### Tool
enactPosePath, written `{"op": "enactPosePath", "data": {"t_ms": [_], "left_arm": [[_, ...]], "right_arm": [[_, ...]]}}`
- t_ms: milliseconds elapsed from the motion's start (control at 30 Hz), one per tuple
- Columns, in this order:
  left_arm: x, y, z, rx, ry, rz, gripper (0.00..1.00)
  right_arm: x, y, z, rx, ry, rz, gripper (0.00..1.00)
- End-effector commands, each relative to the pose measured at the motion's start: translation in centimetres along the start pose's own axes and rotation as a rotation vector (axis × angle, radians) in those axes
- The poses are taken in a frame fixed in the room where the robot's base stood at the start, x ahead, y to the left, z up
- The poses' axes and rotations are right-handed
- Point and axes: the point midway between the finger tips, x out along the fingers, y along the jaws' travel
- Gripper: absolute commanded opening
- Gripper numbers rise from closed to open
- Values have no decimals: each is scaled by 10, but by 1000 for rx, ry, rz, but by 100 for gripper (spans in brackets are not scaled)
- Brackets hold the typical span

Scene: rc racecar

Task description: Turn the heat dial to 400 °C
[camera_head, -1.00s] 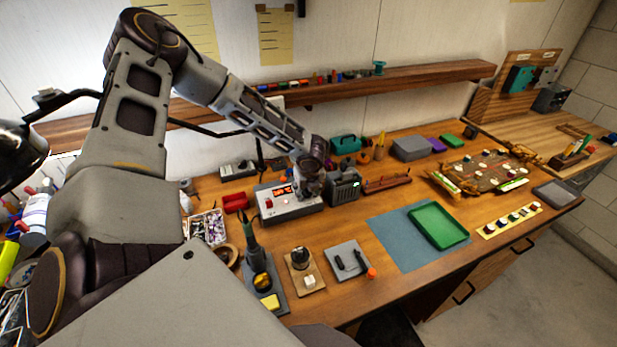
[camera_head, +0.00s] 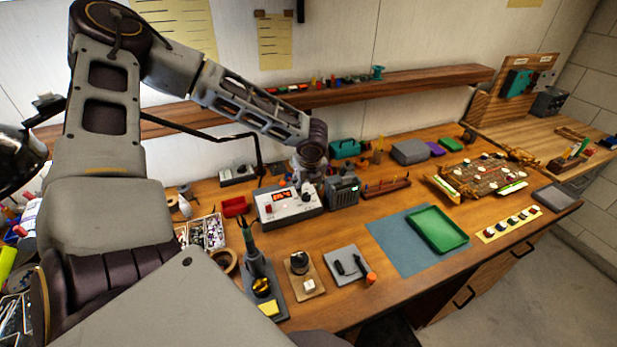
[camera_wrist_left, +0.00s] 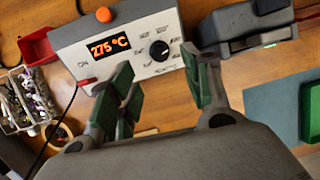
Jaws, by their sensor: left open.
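The heat station (camera_head: 288,212) is a pale grey box with a dark rim on the bench. Its orange display (camera_wrist_left: 109,46) reads 275 °C in the left wrist view. The black round heat dial (camera_wrist_left: 159,50) sits to the right of the display, with small printed marks around it. My left gripper (camera_wrist_left: 157,66) is open, its green-padded fingers on either side of the dial in the wrist picture; I see no contact. In the head view my left gripper (camera_head: 309,169) hangs above the station's right part. My right gripper is not in view.
A dark grey box device (camera_head: 342,191) stands close at the station's right. A red bin (camera_head: 235,207) is at its left. A soldering iron stand (camera_head: 262,283) is in front. A green tray (camera_head: 438,230) lies on a blue mat (camera_head: 393,240) further right.

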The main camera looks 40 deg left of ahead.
Motion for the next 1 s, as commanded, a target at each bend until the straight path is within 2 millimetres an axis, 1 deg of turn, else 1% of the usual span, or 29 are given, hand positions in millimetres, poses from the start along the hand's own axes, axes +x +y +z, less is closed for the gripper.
{"op": "enactPosePath", "data": {"t_ms": [33,300,500,1000], "left_arm": [[-5,0,0,0,0,-2,49],[-28,0,0,1,0,-1,49],[-38,0,0,1,0,-1,49],[-41,0,0,2,1,0,49]], "right_arm": [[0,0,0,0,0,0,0],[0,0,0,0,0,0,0],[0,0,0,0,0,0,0],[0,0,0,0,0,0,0]]}}
